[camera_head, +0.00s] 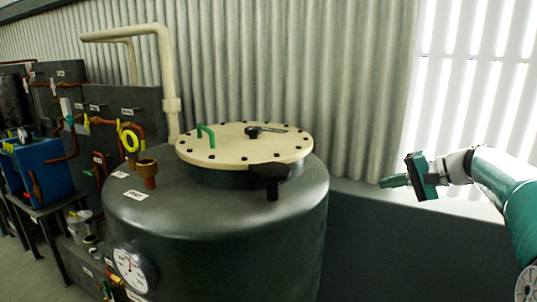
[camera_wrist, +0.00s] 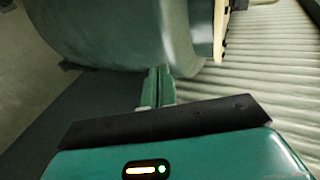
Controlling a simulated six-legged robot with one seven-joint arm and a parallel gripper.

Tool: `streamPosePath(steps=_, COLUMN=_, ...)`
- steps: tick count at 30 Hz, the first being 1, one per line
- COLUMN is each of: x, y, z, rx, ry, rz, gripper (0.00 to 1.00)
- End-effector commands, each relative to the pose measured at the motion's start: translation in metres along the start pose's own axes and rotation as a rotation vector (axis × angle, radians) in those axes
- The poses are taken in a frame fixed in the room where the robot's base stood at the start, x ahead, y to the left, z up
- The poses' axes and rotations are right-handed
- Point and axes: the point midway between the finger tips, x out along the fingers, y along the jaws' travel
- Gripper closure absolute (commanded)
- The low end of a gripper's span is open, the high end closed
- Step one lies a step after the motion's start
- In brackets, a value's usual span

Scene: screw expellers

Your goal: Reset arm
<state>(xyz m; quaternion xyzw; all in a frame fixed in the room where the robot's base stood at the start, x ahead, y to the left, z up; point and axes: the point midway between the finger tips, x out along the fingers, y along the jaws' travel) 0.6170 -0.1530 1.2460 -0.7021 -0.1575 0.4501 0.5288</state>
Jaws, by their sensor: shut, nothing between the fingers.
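My gripper (camera_head: 384,183) is at the right in the head view, at the end of my teal and white arm. Its fingers point left toward the dark green tank (camera_head: 235,240), with a clear gap between. The fingers are together and hold nothing. In the wrist view my gripper (camera_wrist: 158,72) shows as two teal fingers side by side, pointing at the tank (camera_wrist: 110,30) beyond.
The tank has a cream bolted lid (camera_head: 235,145) with a green handle (camera_head: 206,134) and a pressure gauge (camera_head: 133,267) in front. A corrugated wall (camera_head: 300,60) stands behind. Pipes and a blue box (camera_head: 42,170) are at the left.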

Motion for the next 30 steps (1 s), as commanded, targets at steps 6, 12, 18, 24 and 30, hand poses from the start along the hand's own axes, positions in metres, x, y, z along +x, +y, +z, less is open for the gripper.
streamPosePath(steps=6, x=0.038, y=-0.002, z=0.102, rx=-0.121, ry=-0.027, rz=0.278, gripper=1.0)
streamPosePath(steps=12, x=0.041, y=0.018, z=0.186, rx=-0.257, ry=-0.021, rz=0.493, gripper=1.0)
streamPosePath(steps=18, x=0.027, y=0.051, z=0.259, rx=-0.419, ry=0.002, rz=0.662, gripper=1.0)
streamPosePath(steps=24, x=0.006, y=0.095, z=0.318, rx=-0.599, ry=0.029, rz=0.783, gripper=1.0)
streamPosePath(steps=30, x=-0.007, y=0.134, z=0.353, rx=-0.748, ry=0.048, rz=0.846, gripper=1.0)
